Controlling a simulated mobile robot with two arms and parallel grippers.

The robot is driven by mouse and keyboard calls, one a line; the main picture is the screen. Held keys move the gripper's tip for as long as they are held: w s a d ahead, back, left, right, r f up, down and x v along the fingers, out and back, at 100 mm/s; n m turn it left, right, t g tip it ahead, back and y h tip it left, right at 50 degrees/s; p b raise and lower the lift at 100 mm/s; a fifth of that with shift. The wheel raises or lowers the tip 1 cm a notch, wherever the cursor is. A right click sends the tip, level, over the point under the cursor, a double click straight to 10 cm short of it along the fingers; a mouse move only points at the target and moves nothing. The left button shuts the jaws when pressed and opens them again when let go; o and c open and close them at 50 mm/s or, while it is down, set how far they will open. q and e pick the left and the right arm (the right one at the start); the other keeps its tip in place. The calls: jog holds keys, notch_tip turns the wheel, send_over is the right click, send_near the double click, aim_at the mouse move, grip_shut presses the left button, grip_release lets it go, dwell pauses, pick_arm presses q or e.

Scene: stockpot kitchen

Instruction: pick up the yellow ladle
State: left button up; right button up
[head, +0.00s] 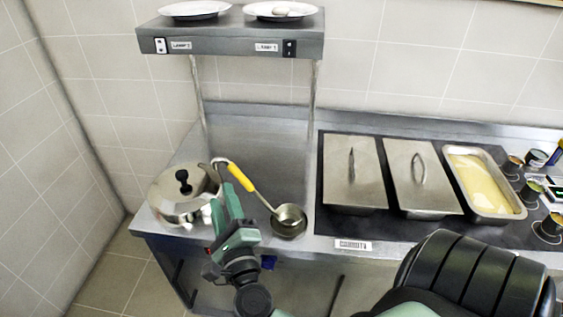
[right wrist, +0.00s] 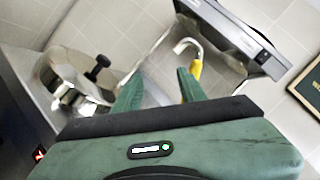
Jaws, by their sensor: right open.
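The yellow ladle (head: 241,177) leans with its bowl low in a small round metal holder (head: 289,231) on the counter. Its yellow handle slants up to the left and ends in a metal hook. My right gripper (head: 226,198) is open and empty, just left of and below the handle in the head view. In the right wrist view, the ladle's yellow handle (right wrist: 196,69) shows just beyond the right-hand fingertip of my right gripper (right wrist: 157,80), and its lower part is hidden. The handle is not between the fingers. My left gripper is not in view.
A lidded steel pot (head: 181,213) with a black knob stands close left of my right gripper. A lamp shelf (head: 225,42) with plates is above. Lidded pans (head: 354,185) and an open yellow-filled pan (head: 480,185) sit to the right.

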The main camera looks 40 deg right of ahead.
aim_at(249, 190)
jog(key=d+m+g+h, duration=0.1)
jog(key=m, duration=0.1)
jog(key=s+d+f+m+g+h, duration=0.1)
jog(key=d+m, duration=0.1)
jog(key=m, duration=0.1)
jog(key=s+d+m+g+h, duration=0.1)
jog(key=d+m+g, duration=0.1)
jog(key=shift+s+f+m+h, duration=0.1)
jog(key=shift+f+m+h, duration=0.05)
jog(key=shift+m+h, duration=0.2)
jog(key=shift+d+f, duration=0.1)
jog(key=shift+d, duration=0.2)
pick_arm(q)
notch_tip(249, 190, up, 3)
jog(key=p, duration=0.3)
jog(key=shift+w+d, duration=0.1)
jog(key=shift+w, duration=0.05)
pick_arm(e)
jog(key=x, duration=0.7)
jog(key=shift+d+f, duration=0.15)
jog(key=shift+d, duration=0.05)
jog(key=shift+c, duration=0.3)
grip_shut()
